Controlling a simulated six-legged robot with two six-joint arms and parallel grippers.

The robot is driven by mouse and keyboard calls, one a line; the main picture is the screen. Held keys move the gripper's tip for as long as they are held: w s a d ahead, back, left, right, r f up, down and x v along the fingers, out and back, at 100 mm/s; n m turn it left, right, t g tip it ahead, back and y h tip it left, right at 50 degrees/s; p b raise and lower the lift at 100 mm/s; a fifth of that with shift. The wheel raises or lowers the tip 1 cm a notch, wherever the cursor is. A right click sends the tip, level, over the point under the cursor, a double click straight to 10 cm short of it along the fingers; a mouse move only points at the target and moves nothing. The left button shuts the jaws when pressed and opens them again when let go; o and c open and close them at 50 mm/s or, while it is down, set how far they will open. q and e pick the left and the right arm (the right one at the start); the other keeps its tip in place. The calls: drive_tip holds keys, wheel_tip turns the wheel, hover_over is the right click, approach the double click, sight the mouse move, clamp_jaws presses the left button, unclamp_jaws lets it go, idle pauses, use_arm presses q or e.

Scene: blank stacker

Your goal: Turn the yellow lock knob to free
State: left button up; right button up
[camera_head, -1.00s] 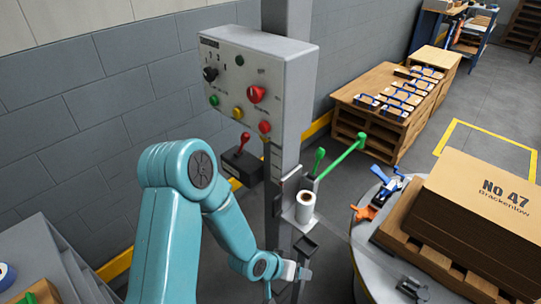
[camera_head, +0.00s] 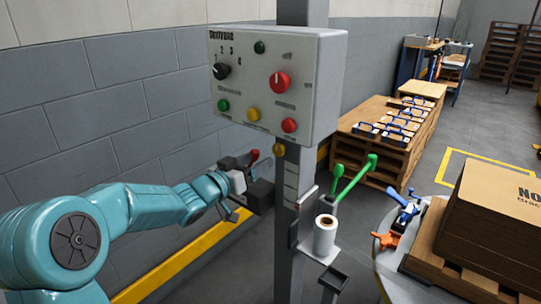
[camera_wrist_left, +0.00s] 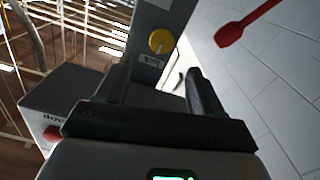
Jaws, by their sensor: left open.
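The yellow lock knob (camera_head: 279,149) is a small round knob on the grey post, just below the control panel. In the left wrist view the yellow knob (camera_wrist_left: 160,40) shows a pale mark on its face and a small label beneath it. It lies ahead of the fingertips, between their lines and apart from them. My left gripper (camera_head: 243,185) is left of the post and lower than the knob, near the dark lever box. In the left wrist view my left gripper (camera_wrist_left: 157,76) is open with nothing between its fingers. My right gripper is not seen.
The control panel (camera_head: 318,75) carries several buttons and knobs, including a separate yellow button (camera_head: 253,114). A dark box (camera_head: 263,196) with a red lever (camera_head: 254,156) is close to my gripper. A white roll (camera_head: 325,236) and green levers (camera_head: 352,180) are right of the post.

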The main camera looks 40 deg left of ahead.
sight(277, 150)
use_arm(q)
drive_tip(key=w, duration=0.7)
drive_tip(key=shift+w+d+f, duration=0.1)
drive_tip(key=shift+d, duration=0.25)
drive_tip(key=shift+w, duration=0.25)
drive_tip(key=shift+a, duration=0.1)
drive_tip(key=c, duration=1.1)
drive_tip(key=shift+o, duration=0.2)
